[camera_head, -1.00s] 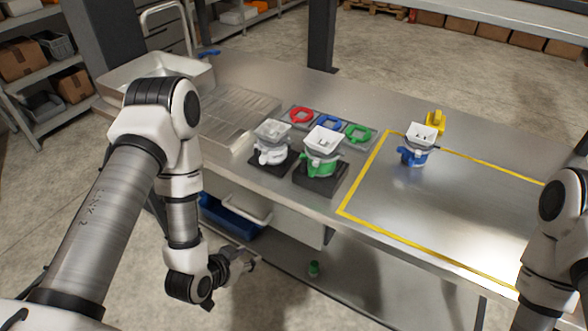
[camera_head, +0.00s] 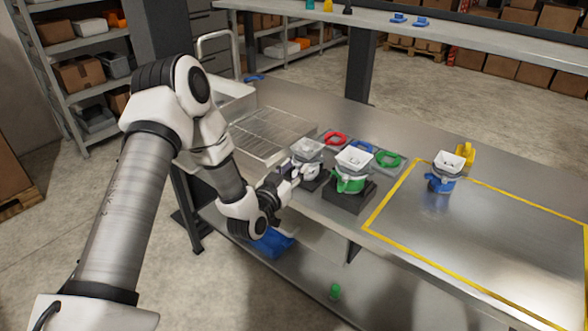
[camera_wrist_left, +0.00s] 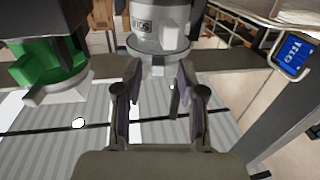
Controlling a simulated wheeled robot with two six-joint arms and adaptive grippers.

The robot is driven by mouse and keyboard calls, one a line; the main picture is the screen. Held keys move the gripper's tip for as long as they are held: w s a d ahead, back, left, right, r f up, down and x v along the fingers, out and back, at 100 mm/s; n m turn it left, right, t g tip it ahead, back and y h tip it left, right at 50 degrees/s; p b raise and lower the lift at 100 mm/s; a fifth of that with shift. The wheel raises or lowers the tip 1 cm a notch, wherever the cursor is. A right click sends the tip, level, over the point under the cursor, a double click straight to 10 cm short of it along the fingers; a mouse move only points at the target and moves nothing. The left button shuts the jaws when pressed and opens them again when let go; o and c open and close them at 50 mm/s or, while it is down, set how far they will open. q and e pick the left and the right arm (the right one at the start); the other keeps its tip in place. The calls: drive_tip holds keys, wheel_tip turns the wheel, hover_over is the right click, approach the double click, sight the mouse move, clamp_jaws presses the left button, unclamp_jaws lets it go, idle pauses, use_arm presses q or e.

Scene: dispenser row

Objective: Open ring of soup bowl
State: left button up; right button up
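My left gripper (camera_head: 290,184) reaches to the near left side of the white dispenser (camera_head: 308,158), which has a square white hopper on top and stands on a dark base. In the left wrist view, the gripper (camera_wrist_left: 158,75) is open with its two fingers apart. The white and grey body of the dispenser (camera_wrist_left: 160,35), with dark lettering, lies just beyond and between the fingertips. I cannot tell whether they touch it. A ring on it is hard to make out. My right gripper is not in view.
A green dispenser (camera_head: 351,173) stands close on the right, and shows in the wrist view (camera_wrist_left: 45,65). Red (camera_head: 334,139), blue (camera_head: 361,146) and green (camera_head: 388,160) rings lie behind. A blue dispenser (camera_head: 444,177) stands by the yellow-taped area, which has free room.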

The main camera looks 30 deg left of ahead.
use_arm(q)
drive_tip(key=shift+s+d+r, duration=0.1)
drive_tip(key=shift+d, duration=0.05)
clamp_jaws()
